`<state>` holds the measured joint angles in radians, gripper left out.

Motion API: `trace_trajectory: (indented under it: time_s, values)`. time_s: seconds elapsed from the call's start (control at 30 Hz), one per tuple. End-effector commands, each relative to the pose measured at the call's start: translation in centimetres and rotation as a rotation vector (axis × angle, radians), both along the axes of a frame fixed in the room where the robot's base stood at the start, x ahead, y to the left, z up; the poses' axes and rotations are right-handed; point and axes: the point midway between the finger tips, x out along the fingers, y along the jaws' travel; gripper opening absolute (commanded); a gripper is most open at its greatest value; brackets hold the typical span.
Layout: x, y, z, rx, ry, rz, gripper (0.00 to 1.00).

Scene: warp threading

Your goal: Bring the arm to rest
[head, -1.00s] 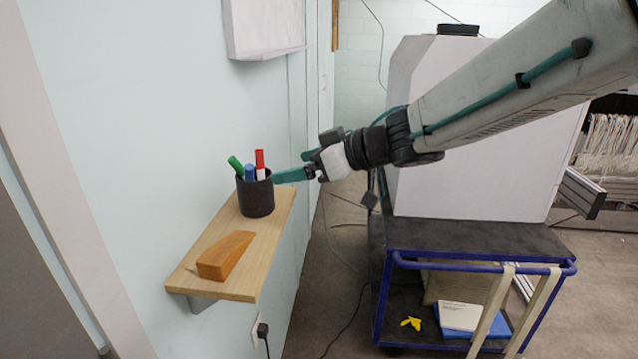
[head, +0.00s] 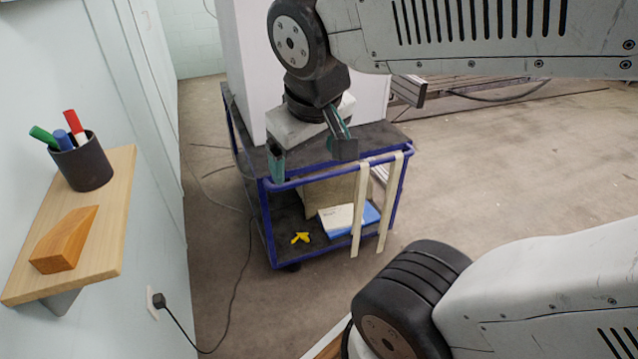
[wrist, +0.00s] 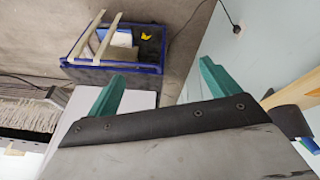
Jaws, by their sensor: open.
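My gripper (head: 308,158) hangs from the folded arm in the head view, in front of the blue cart. Its two teal fingers are spread apart with nothing between them. In the wrist view my gripper (wrist: 163,88) also shows wide, empty fingers, with the cart and floor beyond them. My arm bends across the top right of the head view, with another of its links low at the right.
A wooden shelf (head: 112,222) on the left wall bears a dark cup (head: 84,165) of markers and a wooden wedge (head: 64,240). A blue-framed cart (head: 262,213) stands behind my gripper. A cable (head: 237,290) runs along the floor. Open floor lies right of the cart.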

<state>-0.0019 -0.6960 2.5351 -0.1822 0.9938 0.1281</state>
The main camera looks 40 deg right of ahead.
Motion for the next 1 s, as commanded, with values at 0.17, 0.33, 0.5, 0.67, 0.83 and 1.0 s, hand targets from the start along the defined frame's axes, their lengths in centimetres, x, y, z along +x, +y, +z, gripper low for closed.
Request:
trace_trajectory:
  time_s: [0.17, 0.33, 0.5, 0.67, 0.83, 1.0]
  values:
    - [-5.2, 2.5, -1.0, 0.118, 0.174, 0.045, 0.87]
    - [-6.1, 3.0, -1.1, 0.142, 0.207, 0.058, 0.87]
    - [-6.0, 3.0, -1.1, 0.142, 0.205, 0.057, 0.87]
    - [-6.0, 3.0, -1.1, 0.141, 0.205, 0.057, 0.87]
    - [-6.0, 3.0, -1.1, 0.141, 0.205, 0.057, 0.87]
    - [-6.0, 3.0, -1.1, 0.141, 0.205, 0.057, 0.87]
